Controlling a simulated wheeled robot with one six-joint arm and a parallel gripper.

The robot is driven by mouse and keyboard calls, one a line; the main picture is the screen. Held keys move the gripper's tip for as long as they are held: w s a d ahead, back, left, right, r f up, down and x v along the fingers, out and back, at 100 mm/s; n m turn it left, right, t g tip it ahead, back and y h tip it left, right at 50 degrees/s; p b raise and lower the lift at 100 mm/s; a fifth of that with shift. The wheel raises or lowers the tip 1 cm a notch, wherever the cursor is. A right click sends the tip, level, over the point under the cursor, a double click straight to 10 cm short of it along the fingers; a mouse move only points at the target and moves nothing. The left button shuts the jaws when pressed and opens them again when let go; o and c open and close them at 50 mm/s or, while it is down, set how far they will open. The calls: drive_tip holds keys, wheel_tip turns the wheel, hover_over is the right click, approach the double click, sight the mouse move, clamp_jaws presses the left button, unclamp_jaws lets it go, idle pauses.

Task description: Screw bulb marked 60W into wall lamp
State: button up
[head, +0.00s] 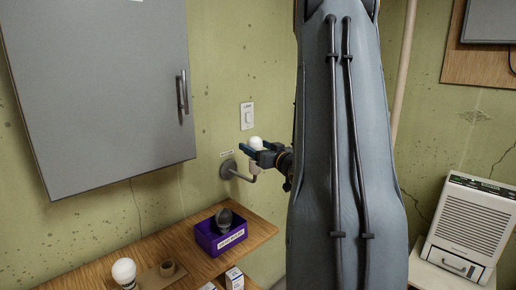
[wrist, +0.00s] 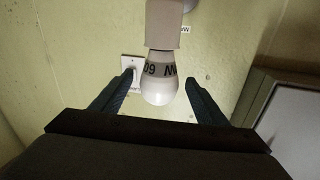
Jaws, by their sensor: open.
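The wall lamp (head: 228,170) is mounted on the green wall, with a bent arm and a pale socket (wrist: 163,25). A white bulb (head: 256,143) stands upright in the socket. In the wrist view the bulb (wrist: 160,88) shows a dark band whose upside-down print reads 60W. Its base is hidden in the socket, so I cannot tell how tightly it sits. My gripper (head: 259,155) is open at the lamp. In the wrist view its two fingers (wrist: 158,88) are on either side of the bulb, with gaps between them and the glass.
A wooden shelf (head: 258,228) below holds a purple bin (head: 208,240) with a dark bulb (head: 224,216) in it. Another white bulb (head: 124,270), a brown empty holder (head: 167,268) and small cartons (head: 234,278) are there. A grey cabinet (head: 100,90) hangs left; a switch (head: 247,116) is above the lamp.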

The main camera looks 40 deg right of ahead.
drive_tip(key=shift+w+d+p, duration=0.25)
drive_tip(key=shift+w+p, duration=0.1)
drive_tip(key=shift+w, duration=0.9)
drive_tip(key=shift+w+d+p, duration=0.2)
drive_tip(key=shift+w+p, duration=0.1)
drive_tip(key=shift+w, duration=0.9)
drive_tip(key=c, duration=1.1)
drive_tip(key=shift+s+d+m+g+h+b, duration=0.15)
drive_tip(key=shift+m+g+h+b, duration=0.1)
drive_tip(key=shift+m+h+b, duration=0.45)
drive_tip(key=shift+w+d+m+g+h+b, duration=0.15)
drive_tip(key=shift+m+h+b, duration=0.25)
drive_tip(key=shift+h, duration=0.55)
drive_tip(key=shift+s+d+m+g+h+b, duration=0.15)
drive_tip(key=shift+m+g+h+b, duration=0.15)
drive_tip(key=shift+m+h+b, duration=0.4)
drive_tip(key=shift+c, duration=0.2)
drive_tip(key=shift+g+h+b, duration=0.3)
drive_tip(key=shift+h, duration=0.25)
drive_tip(key=shift+s+d+m+g+h+b, duration=0.15)
drive_tip(key=shift+m+g+h+b, duration=0.25)
drive_tip(key=shift+m+h, duration=0.2)
drive_tip(key=shift+d+m+g+h+b, duration=0.15)
drive_tip(key=shift+m+g+h+b, duration=0.15)
drive_tip(key=shift+m+h+b, duration=0.25)
drive_tip(key=shift+s+d+m+g+h+b, duration=0.15)
drive_tip(key=shift+m+g+h+b, duration=0.3)
drive_tip(key=shift+g+h, duration=0.25)
